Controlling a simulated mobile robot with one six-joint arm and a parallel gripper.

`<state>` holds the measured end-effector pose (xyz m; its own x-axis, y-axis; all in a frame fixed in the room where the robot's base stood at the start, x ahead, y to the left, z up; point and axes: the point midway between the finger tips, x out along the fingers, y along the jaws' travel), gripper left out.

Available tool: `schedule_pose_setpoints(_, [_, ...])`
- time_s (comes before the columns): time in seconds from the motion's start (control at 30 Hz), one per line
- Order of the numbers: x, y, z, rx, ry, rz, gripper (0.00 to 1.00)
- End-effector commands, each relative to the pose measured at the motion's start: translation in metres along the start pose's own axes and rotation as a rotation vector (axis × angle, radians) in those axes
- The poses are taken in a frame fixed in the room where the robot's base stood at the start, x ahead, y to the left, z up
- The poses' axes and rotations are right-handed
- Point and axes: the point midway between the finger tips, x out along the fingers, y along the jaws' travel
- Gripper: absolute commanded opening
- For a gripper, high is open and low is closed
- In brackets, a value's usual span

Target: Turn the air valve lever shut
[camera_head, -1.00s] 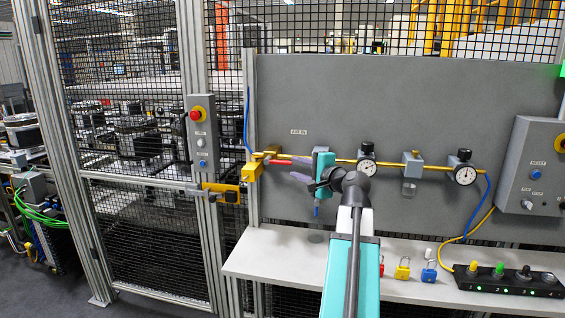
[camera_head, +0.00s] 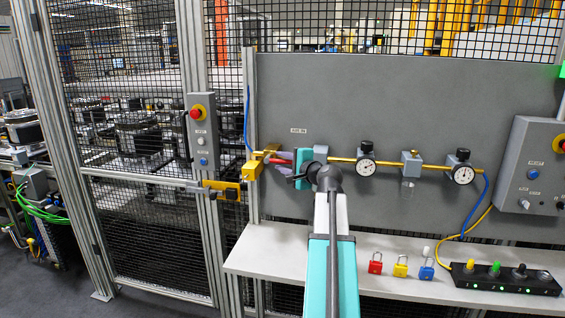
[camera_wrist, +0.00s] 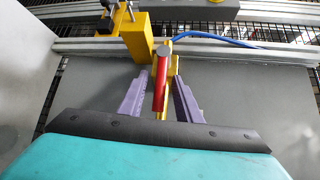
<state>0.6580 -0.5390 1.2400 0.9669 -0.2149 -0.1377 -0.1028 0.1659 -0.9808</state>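The red lever (camera_wrist: 161,85) lies along the pipe in the wrist view. In the head view the yellow valve block (camera_head: 254,168) shows, with the lever partly hidden by my gripper (camera_head: 280,163). In the wrist view my gripper (camera_wrist: 158,90) is open, its two purple fingers on either side of the lever, with a gap visible on the left. Whether the right finger touches is hard to tell.
Gauges (camera_head: 366,165) and a grey fitting (camera_head: 411,163) sit along the pipe to the right on the grey panel (camera_head: 400,100). Red (camera_head: 375,265), yellow (camera_head: 400,268) and blue (camera_head: 427,270) padlocks stand on the shelf (camera_head: 300,262). A mesh gate is at left.

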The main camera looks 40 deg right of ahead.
Motion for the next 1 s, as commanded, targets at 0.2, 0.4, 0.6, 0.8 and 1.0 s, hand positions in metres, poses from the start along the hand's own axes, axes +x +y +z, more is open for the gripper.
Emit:
schedule_pose_setpoints(0.2, [0.000,0.000,0.000,0.000,0.000,0.000,0.17])
schedule_pose_setpoints(0.4, [-0.001,0.000,-0.001,0.000,0.001,0.000,0.00])
schedule_pose_setpoints(0.6, [-0.001,0.000,0.000,0.000,0.000,-0.001,0.00])
schedule_pose_setpoints(0.8, [0.002,0.003,0.005,0.008,-0.010,-0.008,0.00])
schedule_pose_setpoints(1.0, [0.009,0.007,0.018,0.032,-0.034,-0.030,0.00])
